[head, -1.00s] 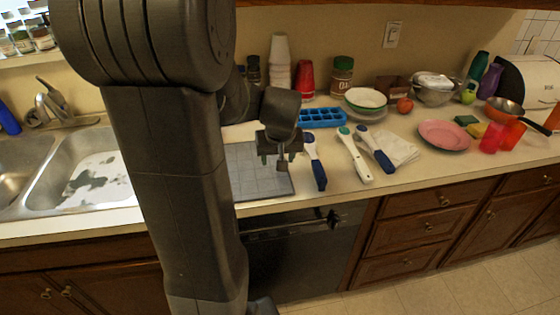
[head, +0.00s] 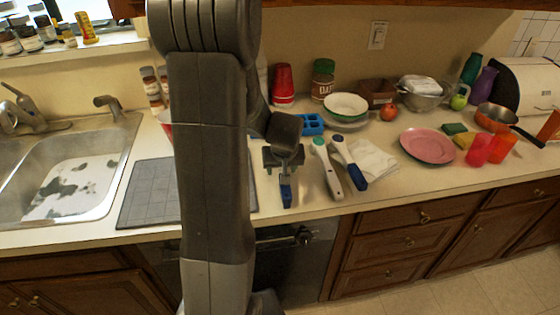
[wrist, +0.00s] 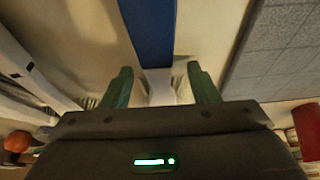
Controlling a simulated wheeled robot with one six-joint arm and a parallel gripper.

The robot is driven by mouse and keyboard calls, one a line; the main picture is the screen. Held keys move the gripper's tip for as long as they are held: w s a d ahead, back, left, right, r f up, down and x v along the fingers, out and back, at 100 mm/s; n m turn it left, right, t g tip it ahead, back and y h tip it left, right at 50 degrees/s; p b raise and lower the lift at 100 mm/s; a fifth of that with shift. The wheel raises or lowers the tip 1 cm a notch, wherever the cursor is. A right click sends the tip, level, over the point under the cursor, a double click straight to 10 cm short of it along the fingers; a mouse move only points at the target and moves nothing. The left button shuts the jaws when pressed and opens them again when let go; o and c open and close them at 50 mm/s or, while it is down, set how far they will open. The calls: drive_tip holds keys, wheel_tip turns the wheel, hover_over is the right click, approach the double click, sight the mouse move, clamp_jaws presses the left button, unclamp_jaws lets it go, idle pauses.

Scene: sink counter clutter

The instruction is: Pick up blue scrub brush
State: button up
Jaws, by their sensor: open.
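A scrub brush with a blue end (head: 286,195) lies on the counter at the front edge, just right of the grey mat; my gripper and arm hide its far part. In the wrist view its blue part (wrist: 150,30) runs away from me and its whitish part lies between the fingers. My gripper (head: 284,168) is open above it. Its two green fingers (wrist: 160,86) stand apart, one on each side of the brush. I cannot tell whether they touch it.
A white-handled brush (head: 328,170) and a white brush with a blue end (head: 350,163) lie close to the right. A white cloth (head: 374,160), pink plate (head: 428,146) and blue ice tray (head: 312,125) are beyond. The grey mat (head: 150,190) and sink (head: 75,180) are left.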

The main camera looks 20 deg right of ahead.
drive_tip(key=c, duration=1)
wheel_tip(320, 180, up, 10)
drive_tip(key=shift+r+b, duration=0.1)
drive_tip(key=shift+b, duration=0.35)
drive_tip(key=shift+c, duration=0.3)
drive_tip(key=o, duration=0.4)
drive_tip(key=shift+c, duration=1.4)
